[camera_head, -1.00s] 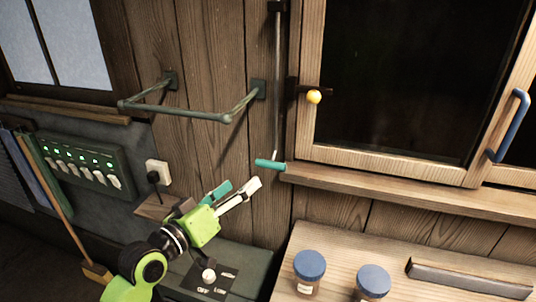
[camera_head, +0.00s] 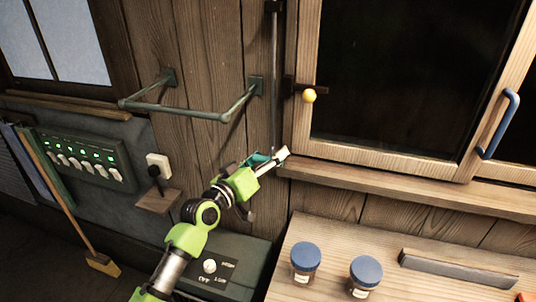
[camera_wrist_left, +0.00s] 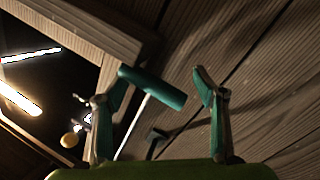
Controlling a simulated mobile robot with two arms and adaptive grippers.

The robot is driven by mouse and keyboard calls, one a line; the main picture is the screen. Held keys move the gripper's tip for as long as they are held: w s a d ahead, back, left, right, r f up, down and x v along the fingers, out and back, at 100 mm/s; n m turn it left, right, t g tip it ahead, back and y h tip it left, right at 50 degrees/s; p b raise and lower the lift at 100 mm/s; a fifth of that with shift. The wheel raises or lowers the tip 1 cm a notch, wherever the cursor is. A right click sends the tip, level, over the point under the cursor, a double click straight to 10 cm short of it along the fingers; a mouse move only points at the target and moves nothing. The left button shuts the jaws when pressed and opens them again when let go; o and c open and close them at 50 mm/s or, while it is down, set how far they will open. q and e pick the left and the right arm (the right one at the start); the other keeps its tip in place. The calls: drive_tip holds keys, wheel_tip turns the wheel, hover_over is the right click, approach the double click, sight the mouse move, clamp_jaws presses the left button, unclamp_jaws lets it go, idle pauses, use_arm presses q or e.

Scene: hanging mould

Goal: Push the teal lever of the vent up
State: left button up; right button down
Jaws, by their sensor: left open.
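The vent's teal lever is a short handle at the bottom of a thin upright metal rod (camera_head: 274,85), left of the window frame. In the head view my left gripper (camera_head: 271,158) is at the rod's lower end and largely hides the handle. In the left wrist view the teal lever (camera_wrist_left: 155,88) lies across the opening of my open left gripper (camera_wrist_left: 160,92), close to the left finger's tip and apart from the right finger. I cannot tell whether the left finger touches it. My right gripper is not in view.
A green towel bar (camera_head: 175,112) sticks out from the wall to the left. The window sill (camera_head: 400,188) is just right of the gripper. A workbench with two blue-lidded jars (camera_head: 306,257) (camera_head: 366,271) stands below. A yellow knob (camera_head: 309,95) sits on the window frame.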

use_arm(q)
drive_tip(key=shift+w+d, duration=0.1)
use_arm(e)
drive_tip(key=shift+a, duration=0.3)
use_arm(q)
drive_tip(key=c, duration=1.6)
drive_tip(key=shift+f, duration=0.2)
drive_tip(key=shift+c, duration=0.6)
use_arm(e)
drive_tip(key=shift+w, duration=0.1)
